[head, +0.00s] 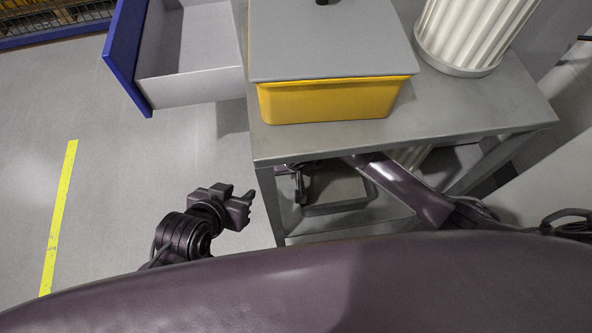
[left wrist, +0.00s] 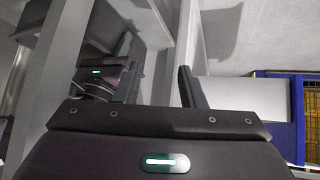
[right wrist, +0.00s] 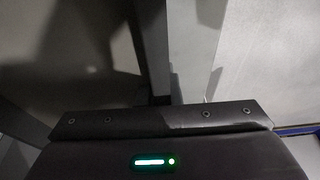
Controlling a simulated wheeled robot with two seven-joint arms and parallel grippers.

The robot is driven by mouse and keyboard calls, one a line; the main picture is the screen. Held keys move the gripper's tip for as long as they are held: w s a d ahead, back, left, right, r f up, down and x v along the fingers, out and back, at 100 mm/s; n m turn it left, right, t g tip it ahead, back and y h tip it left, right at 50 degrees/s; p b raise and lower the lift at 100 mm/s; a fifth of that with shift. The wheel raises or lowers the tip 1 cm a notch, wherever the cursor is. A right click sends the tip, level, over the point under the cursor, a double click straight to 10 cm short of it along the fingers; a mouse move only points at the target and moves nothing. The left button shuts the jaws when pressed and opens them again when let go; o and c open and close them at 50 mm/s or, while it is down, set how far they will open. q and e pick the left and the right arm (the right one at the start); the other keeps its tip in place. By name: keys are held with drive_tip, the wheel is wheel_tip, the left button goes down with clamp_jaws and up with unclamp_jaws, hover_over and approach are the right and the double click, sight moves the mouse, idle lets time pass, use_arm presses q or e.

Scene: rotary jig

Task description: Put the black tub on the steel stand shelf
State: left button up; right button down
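I cannot make out a black tub in any view. The steel stand (head: 480,105) is a grey table with a lower shelf (head: 385,212) under its top. My left gripper (head: 250,203) is open and empty, left of the stand's near left leg; its spread fingers show in the left wrist view (left wrist: 162,90). My right arm reaches under the stand's top, and my right gripper (head: 301,188) is partly hidden below the top's near edge. It also shows in the left wrist view (left wrist: 105,72). Dark shadow in the right wrist view hides its fingers' state.
A yellow bin (head: 330,102) with a grey lid (head: 330,45) and a white ribbed container (head: 470,35) stand on the stand's top. A grey tray-like shape (head: 340,208) sits on the lower shelf. An open blue-fronted drawer (head: 125,50) juts out behind left. Floor at left is clear.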

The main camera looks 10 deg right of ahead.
use_arm(q)
drive_tip(key=shift+w+d+r+t+h, duration=0.15)
drive_tip(key=shift+w+d+r+t, duration=0.1)
drive_tip(key=shift+w+r+t, duration=0.25)
drive_tip(key=shift+w+d+r+t+h, duration=0.2)
drive_tip(key=shift+w+r+t, duration=0.1)
drive_tip(key=shift+w+r, duration=0.3)
use_arm(e)
drive_tip(key=shift+f, duration=0.4)
use_arm(q)
drive_tip(key=shift+w+r, duration=0.1)
drive_tip(key=shift+r, duration=0.1)
use_arm(e)
drive_tip(key=shift+f, duration=0.1)
drive_tip(key=c, duration=1.6)
unclamp_jaws()
use_arm(q)
drive_tip(key=shift+w+r, duration=0.1)
drive_tip(key=shift+r, duration=0.05)
